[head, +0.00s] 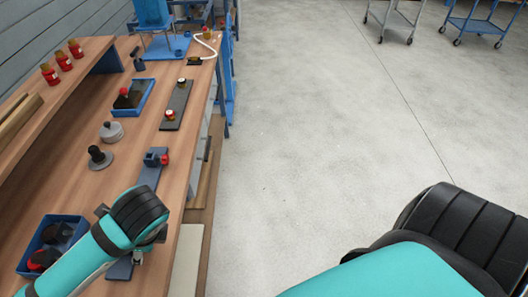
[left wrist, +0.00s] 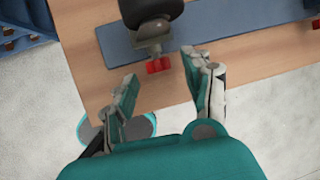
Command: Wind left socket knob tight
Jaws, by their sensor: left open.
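In the left wrist view a small red knob (left wrist: 158,66) sits on a grey metal socket (left wrist: 152,40) under a black round part (left wrist: 148,8). The socket is on a long blue-grey plate (left wrist: 235,27). My left gripper (left wrist: 168,78) is open and empty, its fingers on either side of the knob, apart from it as far as I can tell. In the head view my arm hides this socket and most of the plate (head: 149,178). The other socket's red knob (head: 165,158) shows at the plate's far end. My right gripper is out of view; only my right arm shows.
The wooden bench (head: 180,140) carries a blue bin (head: 30,268) with dark parts, a black knob on a disc (head: 97,160), a grey round weight (head: 111,132) and a blue tray (head: 150,88). Open concrete floor (head: 310,130) lies to the right.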

